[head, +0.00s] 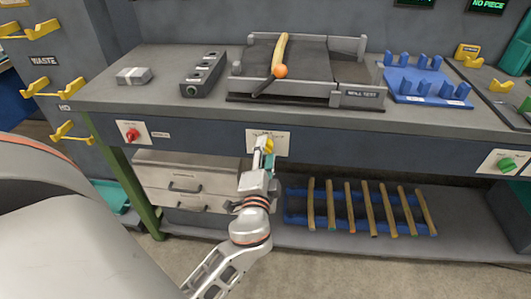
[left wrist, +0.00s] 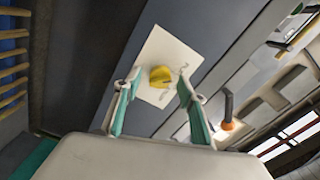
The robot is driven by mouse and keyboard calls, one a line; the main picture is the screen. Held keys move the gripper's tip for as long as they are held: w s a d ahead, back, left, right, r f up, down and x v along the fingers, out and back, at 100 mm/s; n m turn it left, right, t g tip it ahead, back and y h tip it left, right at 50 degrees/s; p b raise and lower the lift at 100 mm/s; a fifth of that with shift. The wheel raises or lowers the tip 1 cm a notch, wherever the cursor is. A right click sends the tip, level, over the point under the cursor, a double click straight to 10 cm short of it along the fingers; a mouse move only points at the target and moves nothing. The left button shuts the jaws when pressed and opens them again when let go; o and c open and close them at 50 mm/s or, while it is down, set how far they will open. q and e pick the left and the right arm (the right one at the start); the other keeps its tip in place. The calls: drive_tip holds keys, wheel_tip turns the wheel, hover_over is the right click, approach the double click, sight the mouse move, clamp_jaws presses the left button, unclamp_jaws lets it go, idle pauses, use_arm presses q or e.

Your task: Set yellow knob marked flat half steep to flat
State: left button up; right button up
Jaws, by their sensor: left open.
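The yellow knob (head: 269,146) sits on a white label plate (head: 283,137) on the front panel of the bench, below the roll test fixture. In the left wrist view the yellow knob (left wrist: 160,76) lies between and beyond the fingertips, on its white plate (left wrist: 170,50); the marks are too small to read and its setting cannot be told. My left gripper (head: 264,150) is in front of the knob and hides part of it and the plate. In the left wrist view the gripper (left wrist: 155,90) is open, with its two green-lined fingers on either side of the knob. My right gripper is not in view.
A red knob (head: 132,135) is at the left of the panel and a green knob (head: 507,165) at the right. The roll test fixture (head: 362,95) and a blue rack (head: 425,98) stand on the bench top. Drawers (head: 185,180) and a blue rack of wooden rods (head: 362,207) are below.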

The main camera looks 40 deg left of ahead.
use_arm(q)
drive_tip(key=v, duration=1.2)
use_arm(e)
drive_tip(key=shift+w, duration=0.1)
